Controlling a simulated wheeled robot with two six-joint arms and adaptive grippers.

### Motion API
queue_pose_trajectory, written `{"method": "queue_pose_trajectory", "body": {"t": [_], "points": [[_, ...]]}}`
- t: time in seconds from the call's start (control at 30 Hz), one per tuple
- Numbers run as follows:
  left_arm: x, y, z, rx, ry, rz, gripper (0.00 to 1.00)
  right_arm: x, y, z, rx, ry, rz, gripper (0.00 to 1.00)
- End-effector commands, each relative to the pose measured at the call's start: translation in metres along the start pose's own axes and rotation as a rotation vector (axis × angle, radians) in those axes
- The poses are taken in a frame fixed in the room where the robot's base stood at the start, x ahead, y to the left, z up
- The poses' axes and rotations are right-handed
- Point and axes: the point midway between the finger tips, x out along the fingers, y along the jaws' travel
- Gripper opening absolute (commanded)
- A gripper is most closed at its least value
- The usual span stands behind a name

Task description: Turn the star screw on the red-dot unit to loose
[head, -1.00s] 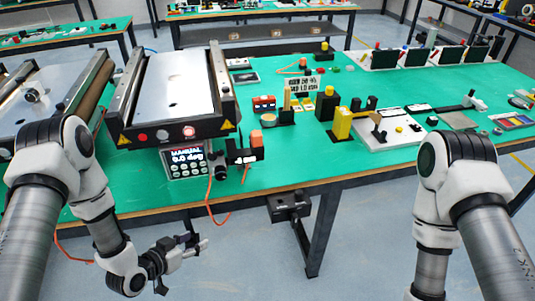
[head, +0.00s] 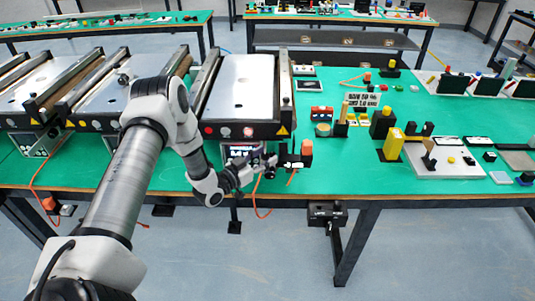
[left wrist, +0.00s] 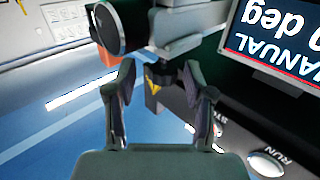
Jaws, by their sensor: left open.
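The conveyor unit in front of me has a grey belt plate (head: 245,85) and a front panel with a red dot (head: 209,131) and other round buttons. Its control box (head: 240,151) hangs below. In the left wrist view its display (left wrist: 282,35) reads MANUAL, upside down. My left gripper (head: 264,166) is open beside the box's right side; its open fingers also show in the wrist view (left wrist: 158,78). A dark part with a yellow mark (left wrist: 153,80) shows between the fingers, apparently ungripped. I cannot clearly make out the star screw. My right gripper is out of view.
A black bracket with an orange block (head: 306,147) stands just right of the gripper. An orange cable (head: 256,203) hangs over the table's front edge. Other conveyors (head: 115,98) stand at left. A white board with parts (head: 445,165) lies at right.

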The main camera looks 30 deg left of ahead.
Motion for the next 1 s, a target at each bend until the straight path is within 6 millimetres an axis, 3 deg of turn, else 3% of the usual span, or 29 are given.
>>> {"method": "queue_pose_trajectory", "body": {"t": [0.3,0.33,0.47,1.0], "points": [[0.01,0.0,0.0,-0.002,0.0,-0.001,0.53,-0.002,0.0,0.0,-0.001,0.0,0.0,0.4],[0.01,0.0,0.0,-0.002,0.0,-0.001,0.46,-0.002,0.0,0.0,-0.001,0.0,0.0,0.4],[0.009,0.0,0.0,-0.002,0.0,-0.001,0.0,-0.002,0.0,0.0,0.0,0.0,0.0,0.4],[0.01,0.001,0.002,-0.002,0.001,-0.069,0.0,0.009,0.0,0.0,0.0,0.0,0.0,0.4]]}}
